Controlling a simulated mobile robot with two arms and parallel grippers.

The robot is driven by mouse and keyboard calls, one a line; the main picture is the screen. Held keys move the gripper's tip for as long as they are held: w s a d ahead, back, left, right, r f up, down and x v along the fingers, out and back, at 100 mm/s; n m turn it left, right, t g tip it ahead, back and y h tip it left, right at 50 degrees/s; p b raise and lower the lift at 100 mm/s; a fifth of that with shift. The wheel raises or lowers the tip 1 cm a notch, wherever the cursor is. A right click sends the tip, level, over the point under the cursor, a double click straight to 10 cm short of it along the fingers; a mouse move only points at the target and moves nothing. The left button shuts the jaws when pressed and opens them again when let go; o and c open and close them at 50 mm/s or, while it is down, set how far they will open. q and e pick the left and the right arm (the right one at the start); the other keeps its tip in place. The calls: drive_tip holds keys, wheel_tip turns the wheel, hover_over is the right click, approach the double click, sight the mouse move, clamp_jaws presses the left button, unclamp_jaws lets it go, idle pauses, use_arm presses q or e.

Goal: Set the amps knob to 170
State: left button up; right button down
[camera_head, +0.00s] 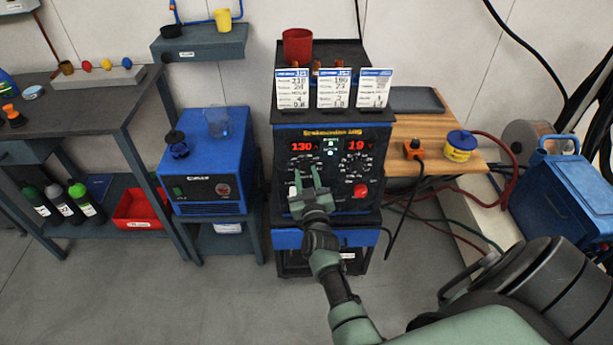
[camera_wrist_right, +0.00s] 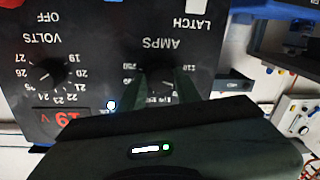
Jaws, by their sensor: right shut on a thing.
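The welder (camera_head: 331,150) stands at the middle with a black front panel. Its left red display (camera_head: 302,147) reads 130 and its right display (camera_head: 358,145) reads 19. My right gripper (camera_head: 308,179) reaches up to the left dial and is shut on the amps knob, which its fingers mostly hide. In the right wrist view the panel is upside down; the AMPS label (camera_wrist_right: 161,43) shows beside my fingers (camera_wrist_right: 155,86). The volts knob (camera_wrist_right: 52,74) is to the left there, apart from the gripper. My left gripper is not in view.
Three cards (camera_head: 334,88) hang above the displays, with a red cup (camera_head: 297,46) on top. A red knob (camera_head: 361,190) sits lower right on the panel. A blue machine (camera_head: 205,165) stands left; a wooden bench (camera_head: 430,130) with a yellow tub (camera_head: 460,147) is right.

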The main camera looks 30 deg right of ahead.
drive_tip(key=shift+f+m, duration=0.1)
drive_tip(key=shift+m, duration=0.7)
drive_tip(key=m+b, duration=0.1)
drive_tip(key=m, duration=0.1)
drive_tip(key=shift+m, duration=0.4)
drive_tip(key=m+b, duration=0.1)
drive_tip(key=m, duration=0.3)
drive_tip(key=shift+t+h, duration=0.3)
drive_tip(key=shift+h, duration=0.1)
drive_tip(key=shift+w+a+m+b, duration=0.1)
drive_tip(key=shift+m+b, duration=0.3)
drive_tip(key=shift+m, duration=1.3)
drive_tip(key=shift+h, duration=0.3)
drive_tip(key=c, duration=1.2)
unclamp_jaws()
drive_tip(key=shift+c, duration=0.2)
drive_tip(key=shift+o, duration=1.2)
drive_tip(key=shift+w, duration=0.1)
